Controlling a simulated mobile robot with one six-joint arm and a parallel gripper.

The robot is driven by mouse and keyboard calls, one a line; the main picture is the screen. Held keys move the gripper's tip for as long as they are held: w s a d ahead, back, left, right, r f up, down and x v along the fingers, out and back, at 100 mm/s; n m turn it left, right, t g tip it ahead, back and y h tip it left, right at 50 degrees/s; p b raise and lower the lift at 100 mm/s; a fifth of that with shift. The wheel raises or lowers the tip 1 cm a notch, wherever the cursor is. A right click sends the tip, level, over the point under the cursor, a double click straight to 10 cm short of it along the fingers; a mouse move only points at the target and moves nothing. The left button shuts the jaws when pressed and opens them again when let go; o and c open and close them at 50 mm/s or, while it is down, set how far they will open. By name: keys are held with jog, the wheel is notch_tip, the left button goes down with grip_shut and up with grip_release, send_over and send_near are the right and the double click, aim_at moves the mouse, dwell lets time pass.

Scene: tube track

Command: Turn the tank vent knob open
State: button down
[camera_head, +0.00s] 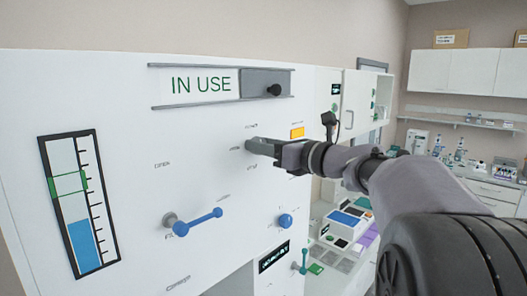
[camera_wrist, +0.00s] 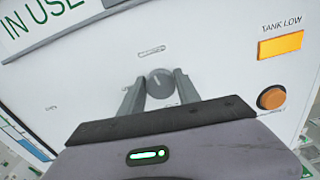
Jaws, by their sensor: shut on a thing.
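The vent knob is a small round grey knob (camera_wrist: 160,82) with a pale line across its face, on the white panel (camera_wrist: 95,90). In the wrist view it sits between the two finger tips of my gripper (camera_wrist: 158,88). My gripper is shut on the knob. In the head view my gripper (camera_head: 262,147) reaches the panel from the right, and the fingers hide the knob. A small label shows above the knob, too blurred to read.
An "IN USE" slider sign (camera_head: 205,84) is above. A lit "TANK LOW" lamp (camera_wrist: 281,45) and an orange button (camera_wrist: 271,97) are right of the knob. A blue lever (camera_head: 200,222), a blue knob (camera_head: 285,220) and a level gauge (camera_head: 80,205) are on the panel.

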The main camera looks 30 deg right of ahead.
jog(key=shift+s+a+f+n+b, duration=0.1)
jog(key=shift+a+f+n+b, duration=0.05)
jog(key=shift+n+b, duration=3.65)
jog(key=shift+a+f+n+b, duration=0.1)
jog(key=shift+n+b, duration=3.15)
jog(key=shift+n, duration=0.95)
jog(key=c, duration=0.9)
grip_release()
jog(key=shift+o, duration=0.2)
